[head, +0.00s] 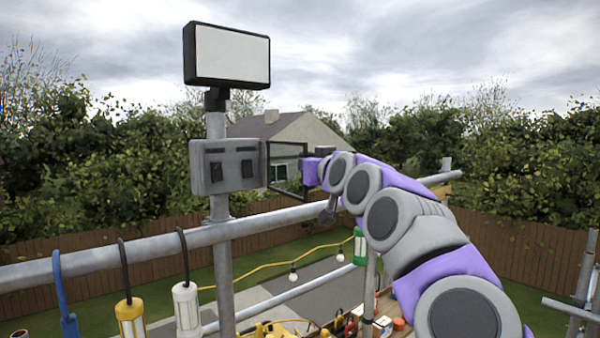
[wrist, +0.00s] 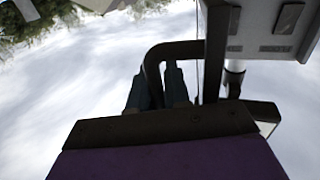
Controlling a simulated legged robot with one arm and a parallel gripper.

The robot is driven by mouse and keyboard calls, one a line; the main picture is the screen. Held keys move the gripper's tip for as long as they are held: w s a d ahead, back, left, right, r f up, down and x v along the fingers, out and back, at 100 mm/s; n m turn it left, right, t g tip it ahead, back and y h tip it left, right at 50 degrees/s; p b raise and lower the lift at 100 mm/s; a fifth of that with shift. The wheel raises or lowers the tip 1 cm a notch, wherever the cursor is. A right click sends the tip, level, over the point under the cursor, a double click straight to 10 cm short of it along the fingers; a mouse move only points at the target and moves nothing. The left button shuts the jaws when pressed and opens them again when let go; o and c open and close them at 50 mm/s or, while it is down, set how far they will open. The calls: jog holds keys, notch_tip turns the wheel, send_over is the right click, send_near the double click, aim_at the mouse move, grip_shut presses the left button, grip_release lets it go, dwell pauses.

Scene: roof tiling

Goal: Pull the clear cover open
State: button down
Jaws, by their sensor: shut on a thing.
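The grey switch box (head: 228,166) is fixed to an upright pole, with two dark switches on its front. Its clear cover (head: 286,150), a see-through pane in a dark frame, stands swung out from the box's right edge, and the switches are uncovered. My gripper (head: 307,172) is at the cover's outer right edge, shut on it. In the wrist view my gripper's fingers (wrist: 168,85) close around a dark bar of the cover (wrist: 185,48). The box (wrist: 265,25) shows at the top right there. The exact finger contact is partly hidden in the head view.
A floodlight (head: 232,54) tops the pole. A horizontal scaffold rail (head: 120,256) runs below the box and behind my arm. Work lamps (head: 186,308) hang from the rail at the lower left. A cluttered wooden surface (head: 405,317) lies low behind my arm. Open air surrounds the cover.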

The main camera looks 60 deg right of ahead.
jog(key=shift+a+r, duration=0.25)
jog(key=shift+a, duration=0.25)
jog(key=c, duration=1.4)
grip_release()
jog(key=shift+d, duration=0.1)
jog(key=shift+c, duration=0.2)
jog(key=shift+s, duration=0.1)
jog(key=shift+d+f, duration=0.1)
jog(key=b+v, duration=0.4)
jog(key=v, duration=1.3)
jog(key=shift+s, duration=0.35)
